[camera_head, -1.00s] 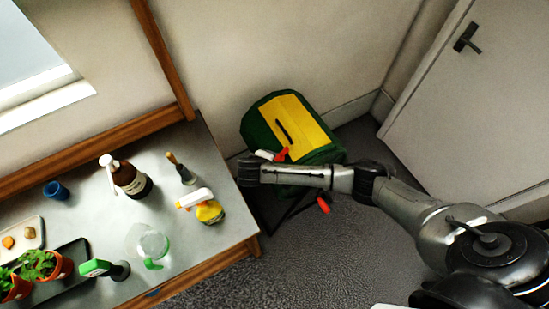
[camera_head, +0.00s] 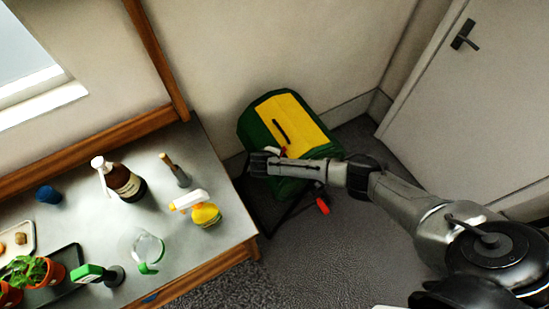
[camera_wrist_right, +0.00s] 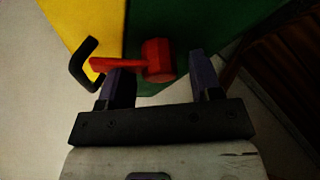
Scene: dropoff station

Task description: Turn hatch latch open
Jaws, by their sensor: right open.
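A green drum-like bin with a yellow hatch (camera_head: 297,118) stands in the corner by the wall. The hatch has a black handle (camera_wrist_right: 82,66). A red latch (camera_wrist_right: 158,60) sits at the seam of yellow and green, its lever pointing left toward the handle. My right gripper (camera_head: 257,164) is at the bin's near left side and hides most of the latch in the head view. In the right wrist view the gripper (camera_wrist_right: 160,68) is open, with the latch's thick round end between its fingertips. The left finger overlaps the lever; contact cannot be told. My left gripper is out of view.
A red grip (camera_head: 322,206) is low on the bin's front, below my forearm. A bench (camera_head: 215,243) at the left carries a brown pump bottle (camera_head: 126,184), a yellow spray bottle (camera_head: 205,214) and potted plants. A closed door (camera_head: 465,110) is at the right.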

